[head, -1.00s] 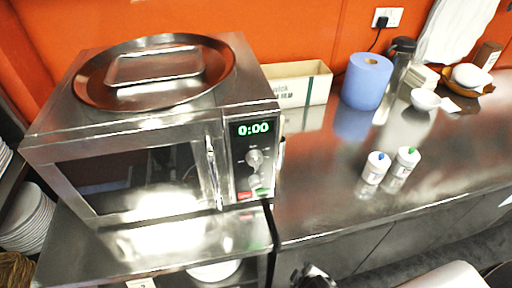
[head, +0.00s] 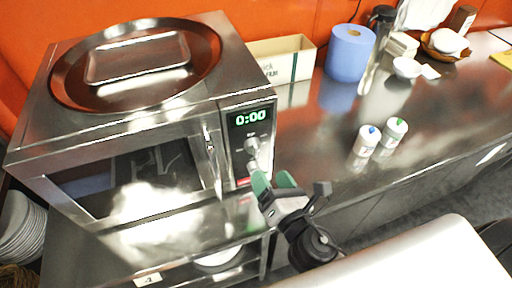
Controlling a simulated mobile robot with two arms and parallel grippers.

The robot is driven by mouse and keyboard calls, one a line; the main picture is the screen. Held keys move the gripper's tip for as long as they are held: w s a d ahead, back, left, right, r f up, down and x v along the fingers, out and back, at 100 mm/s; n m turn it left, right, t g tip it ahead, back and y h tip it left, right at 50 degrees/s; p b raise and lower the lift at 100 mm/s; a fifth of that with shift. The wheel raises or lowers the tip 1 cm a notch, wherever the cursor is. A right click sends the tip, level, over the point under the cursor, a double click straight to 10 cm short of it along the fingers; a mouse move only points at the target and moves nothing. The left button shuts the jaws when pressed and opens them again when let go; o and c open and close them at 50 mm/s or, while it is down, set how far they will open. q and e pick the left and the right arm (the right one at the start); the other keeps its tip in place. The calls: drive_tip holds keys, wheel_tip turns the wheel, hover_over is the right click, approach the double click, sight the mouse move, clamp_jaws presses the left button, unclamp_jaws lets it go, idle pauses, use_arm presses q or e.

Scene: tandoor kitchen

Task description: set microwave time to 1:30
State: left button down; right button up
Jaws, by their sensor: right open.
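The steel microwave (head: 130,150) stands on a steel shelf at the left, its door shut. Its display (head: 250,117) reads 0:00 in green. A round knob (head: 252,145) sits on the panel below the display, with further controls lower down that are partly hidden. My right gripper (head: 267,180) is open, with green fingers, in front of the lower panel just below the knob. I cannot tell whether a fingertip touches the panel. My left gripper is not in view.
A round steel tray (head: 75,82) with a smaller rectangular tray lies on the microwave. The counter (head: 320,150) to the right holds a cream box (head: 290,62), a blue paper roll (head: 350,52) and two shakers (head: 390,138). Plates (head: 20,235) are stacked at lower left.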

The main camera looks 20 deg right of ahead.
sight(256, 153)
drive_tip(key=w, duration=0.2)
drive_tip(key=w+p, duration=0.1)
drive_tip(key=w, duration=0.2)
drive_tip(key=w+a+p, duration=0.1)
drive_tip(key=w, duration=0.2)
drive_tip(key=shift+w, duration=0.2)
drive_tip(key=c, duration=0.9)
